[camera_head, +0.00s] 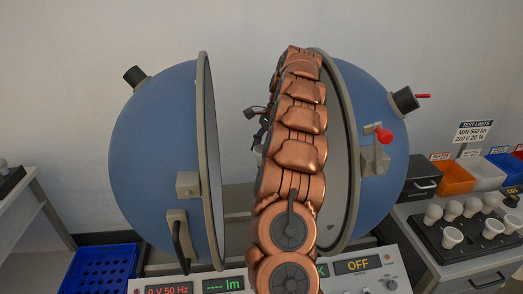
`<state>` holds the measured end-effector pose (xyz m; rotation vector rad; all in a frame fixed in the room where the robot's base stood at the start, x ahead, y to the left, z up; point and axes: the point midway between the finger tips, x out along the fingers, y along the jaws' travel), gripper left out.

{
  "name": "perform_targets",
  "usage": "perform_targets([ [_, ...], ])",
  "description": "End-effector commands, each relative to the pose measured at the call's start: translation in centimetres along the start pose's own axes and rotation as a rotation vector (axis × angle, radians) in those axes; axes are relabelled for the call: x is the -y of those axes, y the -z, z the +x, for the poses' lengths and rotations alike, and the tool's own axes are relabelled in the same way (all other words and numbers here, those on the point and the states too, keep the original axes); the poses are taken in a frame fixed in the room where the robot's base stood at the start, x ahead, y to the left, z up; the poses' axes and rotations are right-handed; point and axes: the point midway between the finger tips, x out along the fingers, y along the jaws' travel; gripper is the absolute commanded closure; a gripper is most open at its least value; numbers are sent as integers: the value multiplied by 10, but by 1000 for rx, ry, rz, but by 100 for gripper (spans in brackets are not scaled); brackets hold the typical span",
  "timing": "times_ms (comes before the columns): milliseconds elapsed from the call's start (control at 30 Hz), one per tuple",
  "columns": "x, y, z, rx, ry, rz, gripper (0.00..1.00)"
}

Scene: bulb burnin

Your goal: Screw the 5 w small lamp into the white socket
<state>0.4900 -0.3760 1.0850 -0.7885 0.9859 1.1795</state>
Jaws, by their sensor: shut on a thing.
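My gripper (261,136) shows only in part, as dark fingers at the left edge of my copper-coloured arm, between the two halves of the opened blue sphere (155,150). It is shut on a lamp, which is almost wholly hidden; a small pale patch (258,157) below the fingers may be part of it. I cannot read its wattage. The white socket is not visible; my arm covers the middle of the sphere's opening.
The right half (375,100) carries a red-knobbed latch (383,135). A black tray (465,240) with several white lamps stands at right, before orange (455,177), white and blue bins. A control panel (360,266) reads OFF. A blue crate (98,272) is at lower left.

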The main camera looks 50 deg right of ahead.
Motion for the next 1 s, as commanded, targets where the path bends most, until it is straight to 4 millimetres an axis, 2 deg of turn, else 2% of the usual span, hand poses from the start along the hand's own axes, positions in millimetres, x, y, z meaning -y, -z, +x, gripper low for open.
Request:
perform_targets([
  [33, 0, 0, 0, 0, 0, 0, 60],
  [200, 0, 0, 0, 0, 0, 0, 75],
  [367, -1, -1, 0, 3, 17, 49, 75],
  [1000, -1, -1, -1, 0, 230, 553, 75],
])
